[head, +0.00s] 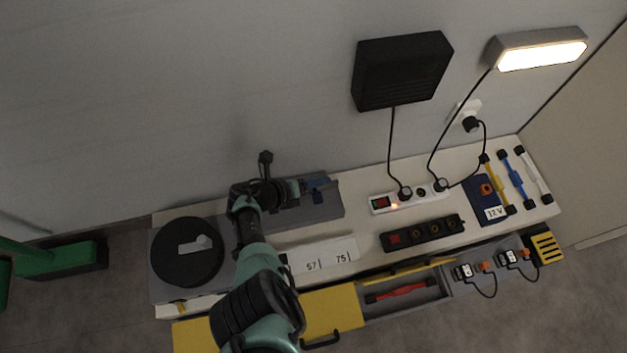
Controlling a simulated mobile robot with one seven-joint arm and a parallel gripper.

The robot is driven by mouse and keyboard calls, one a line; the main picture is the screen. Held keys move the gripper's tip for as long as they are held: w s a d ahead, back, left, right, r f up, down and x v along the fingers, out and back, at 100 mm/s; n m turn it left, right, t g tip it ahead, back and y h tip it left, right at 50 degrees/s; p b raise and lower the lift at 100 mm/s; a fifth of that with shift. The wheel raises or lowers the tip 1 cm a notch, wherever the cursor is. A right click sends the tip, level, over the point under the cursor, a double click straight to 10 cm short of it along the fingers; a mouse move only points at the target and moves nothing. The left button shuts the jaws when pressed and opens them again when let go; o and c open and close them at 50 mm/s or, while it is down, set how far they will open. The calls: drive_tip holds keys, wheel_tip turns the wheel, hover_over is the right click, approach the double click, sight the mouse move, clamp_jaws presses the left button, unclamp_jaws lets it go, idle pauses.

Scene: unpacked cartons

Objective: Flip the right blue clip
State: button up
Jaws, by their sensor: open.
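Small blue parts (319,184) show at the tip of my gripper, above a grey block on the bench; I take them to be the blue clip area. They are too small and too close to the fingers to tell one clip from another, or which way a clip is turned. My gripper (304,187) points right at these parts and is open. I cannot tell whether its fingers touch them. My wrist and arm hide the left part of the grey block (325,210).
A black disc (180,265) lies left of my arm. A white power strip (381,205), a black socket strip (397,240) and a blue 12 V box (483,190) stand to the right. An open drawer (440,292) with a red tool (400,293) is in front. The wall is close behind.

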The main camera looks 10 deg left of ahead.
drive_tip(key=p+v, duration=0.9)
drive_tip(key=v, duration=0.4)
drive_tip(key=shift+p, duration=0.35)
drive_tip(key=shift+s, duration=0.1)
